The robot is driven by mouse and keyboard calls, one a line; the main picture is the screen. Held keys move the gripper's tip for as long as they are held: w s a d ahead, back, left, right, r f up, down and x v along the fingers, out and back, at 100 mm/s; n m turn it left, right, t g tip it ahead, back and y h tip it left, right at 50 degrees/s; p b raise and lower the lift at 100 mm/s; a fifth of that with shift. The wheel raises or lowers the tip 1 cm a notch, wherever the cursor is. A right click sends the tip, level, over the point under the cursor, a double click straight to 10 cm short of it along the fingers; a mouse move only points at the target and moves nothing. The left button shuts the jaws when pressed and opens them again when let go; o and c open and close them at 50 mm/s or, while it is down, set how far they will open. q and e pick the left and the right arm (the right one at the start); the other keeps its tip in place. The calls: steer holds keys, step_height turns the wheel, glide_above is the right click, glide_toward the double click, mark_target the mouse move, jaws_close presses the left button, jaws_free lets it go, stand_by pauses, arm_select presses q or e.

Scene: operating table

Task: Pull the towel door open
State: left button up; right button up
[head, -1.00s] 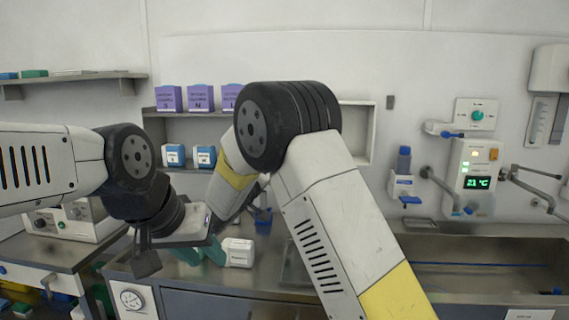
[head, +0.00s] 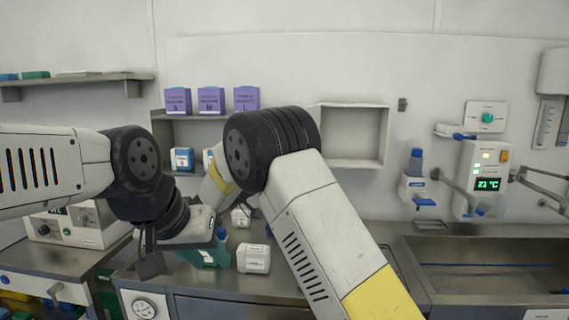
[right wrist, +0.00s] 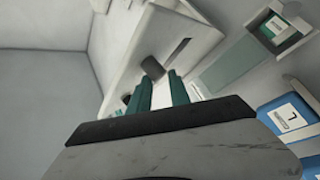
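My left gripper (head: 205,256) hangs over the counter at the left in the head view. Its teal fingers show only in part, and their gap cannot be made out. My right arm crosses the middle of the head view, and its elbow and forearm hide its gripper. In the right wrist view, the green fingers of my right gripper (right wrist: 159,92) stand apart with nothing seen between them. They point at a white box-like unit (right wrist: 125,50) with a dark slot and a dark knob (right wrist: 152,67), close ahead. I cannot tell for sure whether this unit has the towel door.
Purple boxes (head: 211,101) and a blue-white box (head: 181,159) stand on wall shelves. A white container (head: 254,258) stands on the counter. A control panel (head: 484,180) and a steel sink (head: 490,285) are at the right. A blue box (right wrist: 290,122) is right of the fingers.

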steer(key=o, duration=0.3)
steer(key=shift+w+d+f, duration=0.15)
steer(key=shift+f, duration=0.3)
steer(key=shift+w+d+f, duration=0.1)
steer(key=shift+d+f, duration=0.05)
steer(key=shift+f, duration=0.25)
steer(key=shift+o, duration=0.4)
steer(key=shift+r, duration=0.1)
steer(key=shift+a+r, duration=0.1)
steer(key=shift+a, duration=0.05)
steer(key=v, duration=0.7)
steer(key=shift+s+a, duration=0.25)
steer(key=shift+s, duration=0.05)
steer(key=shift+r, duration=0.1)
